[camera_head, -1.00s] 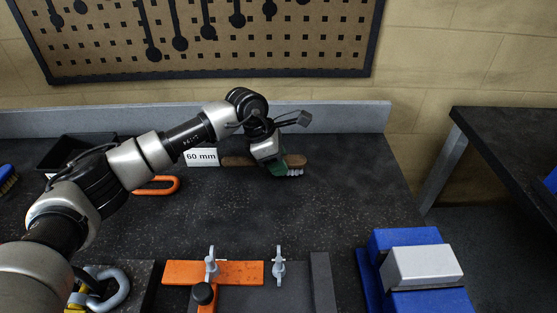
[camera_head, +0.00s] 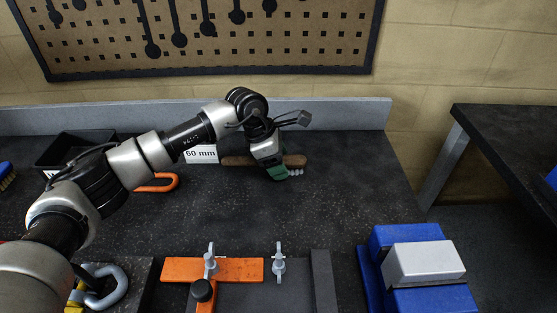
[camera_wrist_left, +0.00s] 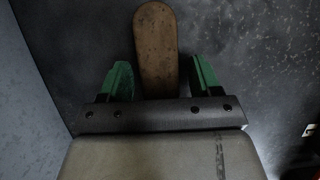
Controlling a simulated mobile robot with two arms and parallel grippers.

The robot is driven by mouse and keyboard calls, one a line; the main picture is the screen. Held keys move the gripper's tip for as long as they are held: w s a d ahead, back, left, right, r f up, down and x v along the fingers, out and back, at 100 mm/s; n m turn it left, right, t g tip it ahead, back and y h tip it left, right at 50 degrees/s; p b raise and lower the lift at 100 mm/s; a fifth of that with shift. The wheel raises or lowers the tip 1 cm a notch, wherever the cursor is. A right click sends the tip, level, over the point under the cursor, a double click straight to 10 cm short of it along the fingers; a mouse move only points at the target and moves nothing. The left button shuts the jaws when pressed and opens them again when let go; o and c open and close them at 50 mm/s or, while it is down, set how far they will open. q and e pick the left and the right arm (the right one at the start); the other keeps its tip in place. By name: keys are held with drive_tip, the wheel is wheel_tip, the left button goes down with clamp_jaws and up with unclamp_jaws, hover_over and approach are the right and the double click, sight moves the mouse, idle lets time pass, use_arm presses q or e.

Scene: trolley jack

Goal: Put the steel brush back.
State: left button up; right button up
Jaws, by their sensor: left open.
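The steel brush, seen as a brown wooden-handled piece (camera_head: 236,161), lies on the dark bench near the back ledge, to the right of the 60 mm sign. My left gripper (camera_head: 283,173) is over its right part and hides some of it. In the left wrist view the rounded end of the wooden piece (camera_wrist_left: 156,45) shows between the two green fingers of the left gripper (camera_wrist_left: 159,80). The fingers are open, with a gap on each side of the wood. I cannot make out the wire bristles. My right gripper is not in view.
A 60 mm sign (camera_head: 201,154), an orange loop (camera_head: 160,183) and a black tray (camera_head: 72,150) stand left of the brush. A blue brush (camera_head: 6,176) is at the far left. An orange fixture (camera_head: 235,270) and blue blocks (camera_head: 405,236) are in front. The middle bench is clear.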

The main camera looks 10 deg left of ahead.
use_arm(q)
drive_tip(key=b+v, duration=0.1)
drive_tip(key=v, duration=0.9)
drive_tip(key=shift+a+r, duration=0.25)
